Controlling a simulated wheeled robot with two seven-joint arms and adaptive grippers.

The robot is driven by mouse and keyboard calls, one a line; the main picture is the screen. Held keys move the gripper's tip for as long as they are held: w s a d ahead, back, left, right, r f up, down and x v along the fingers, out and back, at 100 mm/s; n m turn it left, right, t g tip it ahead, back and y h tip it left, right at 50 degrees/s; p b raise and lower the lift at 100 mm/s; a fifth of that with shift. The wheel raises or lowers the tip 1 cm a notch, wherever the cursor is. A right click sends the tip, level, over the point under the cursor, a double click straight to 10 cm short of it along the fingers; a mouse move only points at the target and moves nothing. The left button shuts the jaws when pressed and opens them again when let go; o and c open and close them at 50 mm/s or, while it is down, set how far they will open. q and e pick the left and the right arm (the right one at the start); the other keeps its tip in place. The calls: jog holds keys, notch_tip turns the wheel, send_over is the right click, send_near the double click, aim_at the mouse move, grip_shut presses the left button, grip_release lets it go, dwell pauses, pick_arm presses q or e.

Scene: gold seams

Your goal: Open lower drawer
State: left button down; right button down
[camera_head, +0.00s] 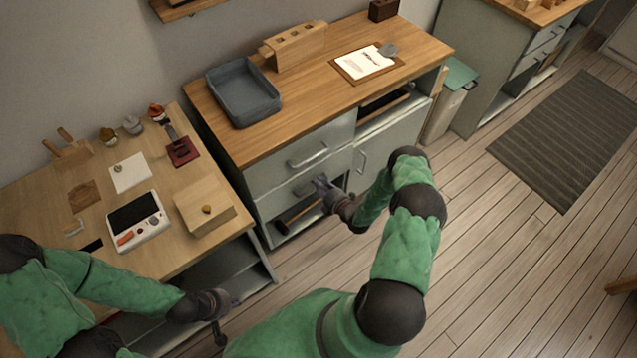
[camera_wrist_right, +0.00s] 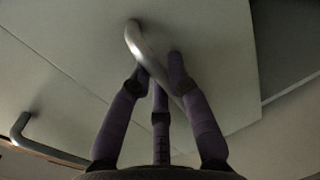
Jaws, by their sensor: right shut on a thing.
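The grey-green cabinet has an upper drawer (camera_head: 290,150) with a metal bar handle (camera_head: 308,158) and a lower drawer (camera_head: 275,205) under it. The lower drawer's front looks flush or nearly flush with the cabinet. My right gripper (camera_head: 322,186) is at the lower drawer's front. In the right wrist view, my right gripper (camera_wrist_right: 160,80) has its purple fingers closed around the lower drawer's curved metal handle (camera_wrist_right: 135,38). The fingers partly hide the handle. My left gripper (camera_head: 228,303) is away from the cabinet, low beside the left table; its fingers are too small to read.
An open shelf with a dark-headed tool (camera_head: 298,215) lies below the lower drawer. A cabinet door with its own handle (camera_head: 362,160) stands to the right. A blue-grey tray (camera_head: 243,92) is on the cabinet top.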

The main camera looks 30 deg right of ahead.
jog(key=f+v, duration=0.2)
jog(key=v, duration=0.8)
jog(key=s+f+p+v, duration=0.1)
jog(key=f+v, duration=0.1)
jog(key=v, duration=0.9)
jog(key=shift+s+f, duration=0.15)
jog(key=shift+s, duration=0.05)
jog(key=shift+d, duration=0.15)
jog(key=c, duration=1.2)
grip_release()
jog(key=shift+o, duration=0.2)
jog(key=v, duration=1.2)
jog(key=shift+d, duration=0.1)
